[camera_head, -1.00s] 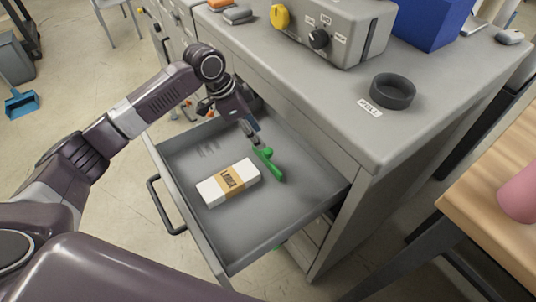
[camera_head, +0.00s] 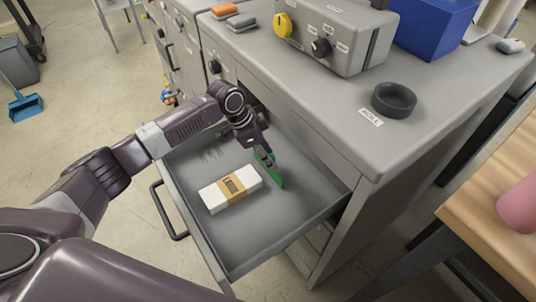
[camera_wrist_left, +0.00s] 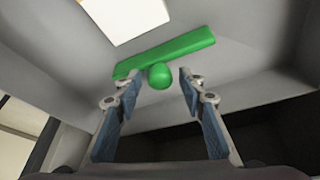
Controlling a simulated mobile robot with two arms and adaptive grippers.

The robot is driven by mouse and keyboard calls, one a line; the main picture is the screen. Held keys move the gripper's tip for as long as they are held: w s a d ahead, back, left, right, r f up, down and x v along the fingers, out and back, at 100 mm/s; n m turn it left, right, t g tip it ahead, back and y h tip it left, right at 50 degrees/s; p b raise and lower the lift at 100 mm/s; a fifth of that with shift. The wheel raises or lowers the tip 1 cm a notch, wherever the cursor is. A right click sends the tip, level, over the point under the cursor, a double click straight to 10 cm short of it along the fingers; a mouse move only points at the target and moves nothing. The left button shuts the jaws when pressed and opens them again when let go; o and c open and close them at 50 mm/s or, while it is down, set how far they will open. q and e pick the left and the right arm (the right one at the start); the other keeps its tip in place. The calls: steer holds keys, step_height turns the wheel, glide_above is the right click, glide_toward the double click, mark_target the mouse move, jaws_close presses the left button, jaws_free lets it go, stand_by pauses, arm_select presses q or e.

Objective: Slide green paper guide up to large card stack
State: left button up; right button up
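The green paper guide (camera_head: 276,176) is in the open drawer, to the right of the card stack, with a gap between them. In the left wrist view the guide (camera_wrist_left: 176,52) is a long green bar with a round knob. The large card stack (camera_head: 231,189) is white with a tan band; its white part also shows in the left wrist view (camera_wrist_left: 125,15). My left gripper (camera_head: 268,160) is at the guide in the drawer. In the left wrist view the gripper (camera_wrist_left: 161,86) is open, with its fingers on either side of the knob. My right gripper is not in view.
The grey drawer (camera_head: 236,262) is pulled out, with bare floor around the stack. A cabinet top above it holds a dark ring (camera_head: 393,99), a control box (camera_head: 335,35) and a blue bin (camera_head: 432,25). A wooden table (camera_head: 490,215) stands at the right.

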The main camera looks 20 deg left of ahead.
arm_select(q)
jaws_close()
steer(key=s+a+p, duration=0.1)
steer(key=s, duration=0.1)
steer(key=s+a+p, duration=0.3)
steer(key=s, duration=0.1)
steer(key=shift+a+r+p, duration=0.2)
steer(key=shift+a+p, duration=0.2)
steer(key=shift+s+a+f, duration=0.1)
steer(key=shift+s+a, duration=0.15)
steer(key=shift+s, duration=0.05)
steer(key=shift+o, duration=0.9)
jaws_free()
steer(key=v, duration=1.2)
